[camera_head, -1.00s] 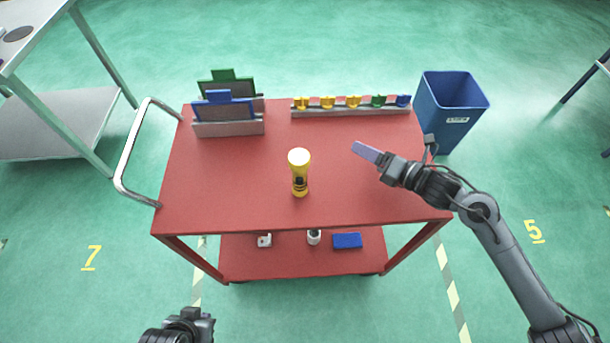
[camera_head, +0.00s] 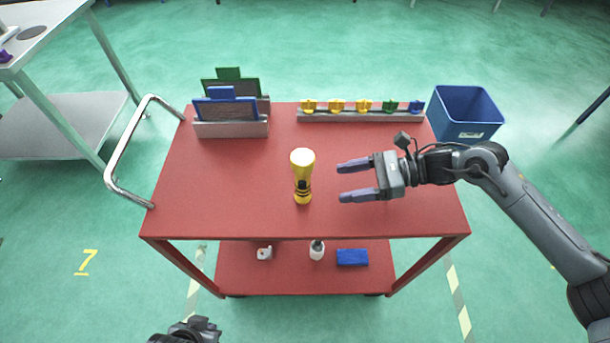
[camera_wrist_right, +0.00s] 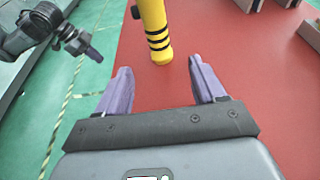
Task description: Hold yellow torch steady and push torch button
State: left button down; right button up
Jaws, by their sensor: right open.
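The yellow torch (camera_head: 302,178) stands upright on the red cart top, its pale head upward and dark bands near its base. It also shows at the top of the right wrist view (camera_wrist_right: 154,30), beyond and between my right fingers. A small dark part on its side faces me. My right gripper (camera_head: 340,182) is open, its purple fingers pointing left at the torch, a short gap away and not touching it. My left gripper (camera_head: 200,328) is low at the front edge of the head view, away from the torch; its fingers are not clear there.
The red cart (camera_head: 230,200) has clear top around the torch. Framed boards (camera_head: 228,108) stand at the back left, and a rail with coloured clips (camera_head: 363,112) lies along the back. A blue bin (camera_head: 466,115) stands on the floor behind the right arm. A metal handle (camera_head: 127,160) is at left.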

aim_at(308, 189)
jog(key=shift+a+f, duration=0.1)
jog(key=shift+a, duration=0.5)
jog(key=p+x, duration=0.1)
jog(key=x, duration=0.3)
jog(key=shift+s+a+p, duration=0.1)
jog(key=shift+a+p, duration=0.1)
jog(key=shift+p, duration=0.1)
jog(key=shift+a+f+b, duration=0.6)
jog(key=shift+a+b, duration=0.25)
jog(key=shift+a, duration=0.05)
jog(key=shift+a+f+b, duration=0.15)
jog(key=shift+a+b, duration=0.3)
jog(key=shift+a, duration=0.65)
jog(key=c, duration=0.9)
